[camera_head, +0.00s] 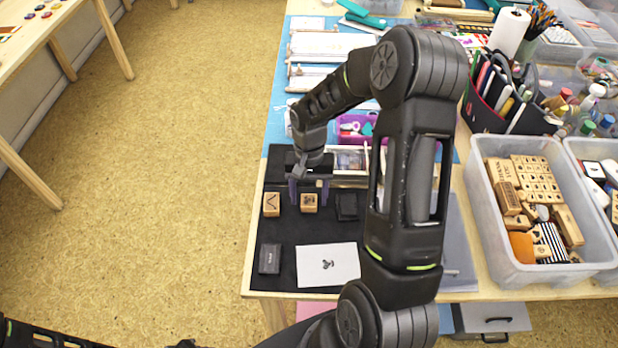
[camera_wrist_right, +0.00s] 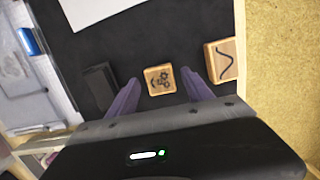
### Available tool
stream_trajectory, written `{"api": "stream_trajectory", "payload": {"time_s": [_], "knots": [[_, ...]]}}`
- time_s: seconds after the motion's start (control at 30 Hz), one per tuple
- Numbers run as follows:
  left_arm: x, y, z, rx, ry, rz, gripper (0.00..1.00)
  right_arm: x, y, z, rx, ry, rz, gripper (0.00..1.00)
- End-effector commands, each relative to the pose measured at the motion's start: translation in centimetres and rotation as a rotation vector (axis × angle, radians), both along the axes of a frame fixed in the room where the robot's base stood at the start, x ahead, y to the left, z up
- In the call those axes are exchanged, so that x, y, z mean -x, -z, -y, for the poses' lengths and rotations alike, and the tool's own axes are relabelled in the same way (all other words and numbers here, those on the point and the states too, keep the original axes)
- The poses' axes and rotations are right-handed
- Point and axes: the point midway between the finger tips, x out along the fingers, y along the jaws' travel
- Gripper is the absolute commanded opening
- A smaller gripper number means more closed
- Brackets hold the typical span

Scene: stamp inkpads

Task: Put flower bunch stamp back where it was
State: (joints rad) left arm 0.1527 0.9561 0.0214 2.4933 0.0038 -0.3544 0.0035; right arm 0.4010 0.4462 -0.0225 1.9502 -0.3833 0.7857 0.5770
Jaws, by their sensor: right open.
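The flower bunch stamp (camera_head: 309,203) is a small wooden block on the black mat (camera_head: 290,225). Its flower marking faces up in the right wrist view (camera_wrist_right: 160,80). My right gripper (camera_head: 308,190) is open above the mat at the stamp. In the wrist view its purple fingers (camera_wrist_right: 160,88) stand on either side of the stamp, with gaps between. A second wooden stamp (camera_head: 271,204) with a wavy line stands to its left in the head view. My left gripper is not in view.
A black pad (camera_head: 346,207) lies right of the flower stamp, and another (camera_head: 269,259) nearer the front. A white card (camera_head: 328,265) with a small dark print lies on the mat. A clear bin of wooden stamps (camera_head: 480,195) stands at the right.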

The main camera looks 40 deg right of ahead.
Motion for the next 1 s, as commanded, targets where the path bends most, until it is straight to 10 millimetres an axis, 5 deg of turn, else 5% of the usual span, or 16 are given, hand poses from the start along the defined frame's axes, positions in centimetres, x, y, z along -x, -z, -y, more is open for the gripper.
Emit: {"api": "stream_trajectory", "payload": {"time_s": [0.6, 1.0], "knots": [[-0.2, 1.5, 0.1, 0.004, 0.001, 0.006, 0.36, -1.3, -10.5, 1.0, 0.001, -0.001, 0.004, 0.59], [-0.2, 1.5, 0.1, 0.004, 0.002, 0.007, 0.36, -1.4, -11.6, 1.1, 0.0, 0.0, 0.001, 0.59]]}}
